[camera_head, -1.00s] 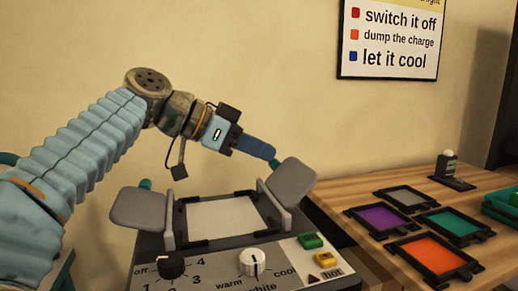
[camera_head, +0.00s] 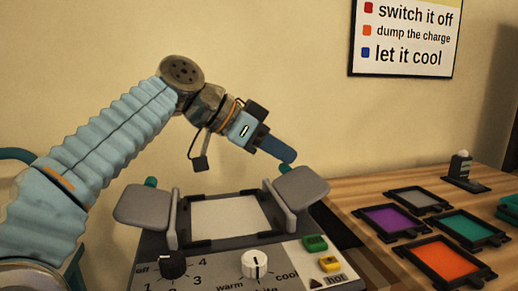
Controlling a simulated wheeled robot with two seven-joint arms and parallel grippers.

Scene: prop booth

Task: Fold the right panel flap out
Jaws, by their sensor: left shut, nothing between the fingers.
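The panel unit has a pale square panel (camera_head: 230,217) between two grey flaps. The right flap (camera_head: 302,188) is tilted outward to the right on its upright bracket. The left flap (camera_head: 143,204) leans out to the left. My left gripper (camera_head: 291,156) is shut and empty, its blue fingers just above the right flap, with a small gap showing in the picture. The far side of the right flap and its hinge are partly hidden. My right gripper is not in view.
Knobs (camera_head: 255,265) and green and yellow buttons (camera_head: 315,243) line the front of the unit. At right, a wooden table (camera_head: 355,190) holds coloured framed filters, including an orange one (camera_head: 442,259), and a small white-topped bottle (camera_head: 461,165). A sign (camera_head: 405,38) hangs behind.

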